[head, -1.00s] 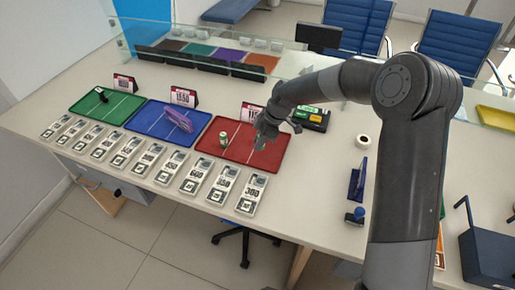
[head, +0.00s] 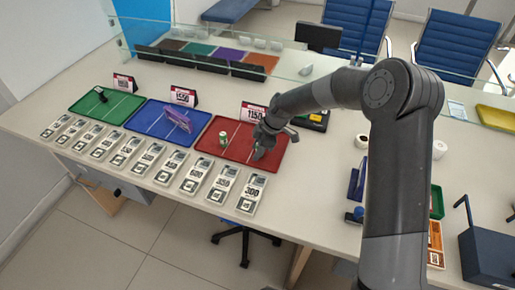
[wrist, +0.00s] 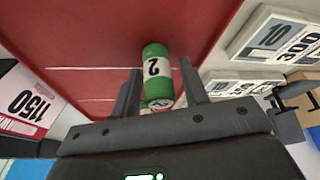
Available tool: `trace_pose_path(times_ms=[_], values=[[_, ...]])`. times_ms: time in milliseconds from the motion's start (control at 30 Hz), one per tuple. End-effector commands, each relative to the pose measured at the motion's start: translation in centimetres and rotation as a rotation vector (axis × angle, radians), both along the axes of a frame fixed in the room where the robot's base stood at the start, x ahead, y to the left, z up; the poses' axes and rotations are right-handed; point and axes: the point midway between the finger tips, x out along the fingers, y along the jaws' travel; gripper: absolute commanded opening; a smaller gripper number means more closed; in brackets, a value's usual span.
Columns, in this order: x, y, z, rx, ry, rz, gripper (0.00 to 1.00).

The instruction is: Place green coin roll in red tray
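The green coin roll (head: 223,138), with a white band, stands upright in the left part of the red tray (head: 266,169). In the wrist view the green coin roll (wrist: 157,68) shows a "2" on its band and appears between my two fingers. My gripper (head: 258,156) is low over the right part of the red tray. In the head view it is apart from the roll, to its right. The fingers are spread and hold nothing. The red tray fills the upper wrist view (wrist: 90,30).
The blue tray (head: 143,125) holds a purple bundle (head: 177,120). The green tray (head: 123,108) holds a dark object. Price cards stand behind the trays, one reading 1150 (head: 253,112). Several numbered packs line the front edge, including one marked 300 (head: 251,193). A glass screen stands behind.

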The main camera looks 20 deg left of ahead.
Motion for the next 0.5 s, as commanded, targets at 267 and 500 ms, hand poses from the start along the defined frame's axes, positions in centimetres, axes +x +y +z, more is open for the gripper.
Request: trace_pose_path(times_ms=[267, 500], values=[[0.0, 0.0, 0.1, 0.000, 0.000, 0.000, 0.45], [0.4, -0.8, 2.4, 0.002, -0.003, -0.002, 0.45]])
